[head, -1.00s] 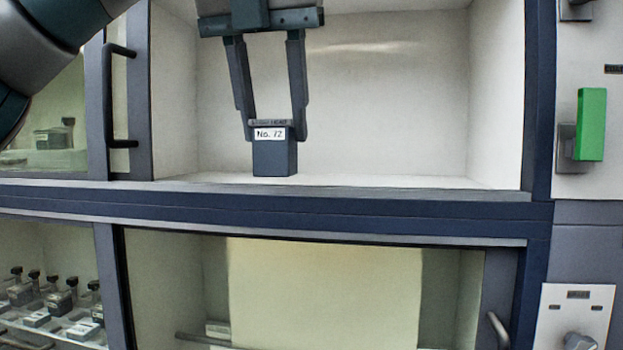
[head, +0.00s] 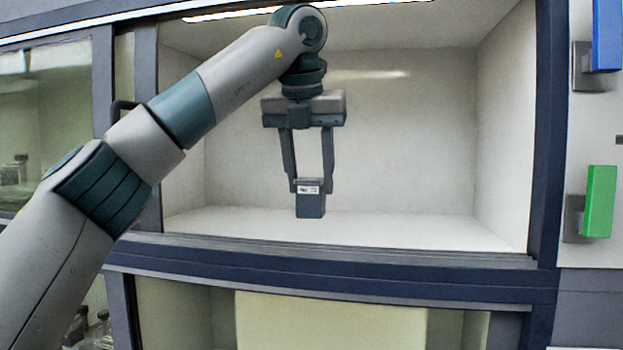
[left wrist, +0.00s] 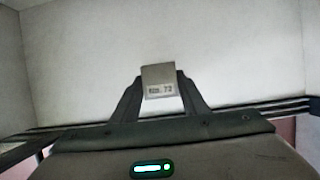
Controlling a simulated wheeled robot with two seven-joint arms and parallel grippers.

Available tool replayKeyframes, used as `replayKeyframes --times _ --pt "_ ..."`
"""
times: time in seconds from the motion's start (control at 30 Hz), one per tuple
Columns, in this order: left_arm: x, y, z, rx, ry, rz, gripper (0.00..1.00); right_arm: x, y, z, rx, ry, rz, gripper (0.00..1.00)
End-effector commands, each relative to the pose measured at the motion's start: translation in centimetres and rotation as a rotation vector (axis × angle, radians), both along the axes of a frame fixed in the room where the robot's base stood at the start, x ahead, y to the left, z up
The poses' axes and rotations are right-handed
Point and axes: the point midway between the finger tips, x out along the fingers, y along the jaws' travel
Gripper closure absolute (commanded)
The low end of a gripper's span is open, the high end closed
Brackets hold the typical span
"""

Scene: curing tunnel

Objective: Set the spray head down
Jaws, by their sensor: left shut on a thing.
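The spray head (head: 311,208) is a small dark block with a white label that appears to read No. 72. My left gripper (head: 309,184) is shut on its upper part, with the fingers pointing down, inside the open upper compartment (head: 400,228). The block hangs upright at the compartment floor; I cannot tell whether its bottom touches. In the left wrist view the spray head (left wrist: 158,78) shows between the fingertips, its label facing the camera. My right gripper is not in view.
The compartment floor around the block is clear. A dark blue sill (head: 350,275) runs along its front. A black door handle (head: 122,110) is at the left. A green block (head: 599,201) and a blue block (head: 607,35) are on the right panel.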

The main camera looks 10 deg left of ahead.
Motion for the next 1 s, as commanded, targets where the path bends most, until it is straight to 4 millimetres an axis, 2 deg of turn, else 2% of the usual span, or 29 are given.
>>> replayKeyframes --times 0.03,0.13,0.53,1.0 --pt "0.5 -0.1 0.3 -0.002 0.002 -0.001 0.98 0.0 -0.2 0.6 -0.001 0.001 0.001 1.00" --pt "1.0 0.0 0.1 0.000 0.000 0.000 0.98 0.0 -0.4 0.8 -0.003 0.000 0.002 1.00" --pt "1.1 0.0 -0.2 0.000 0.000 -0.001 0.98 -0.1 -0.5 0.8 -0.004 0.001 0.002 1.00" --pt "1.1 0.0 -3.4 0.000 0.000 0.000 0.98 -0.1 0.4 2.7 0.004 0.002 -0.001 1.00"
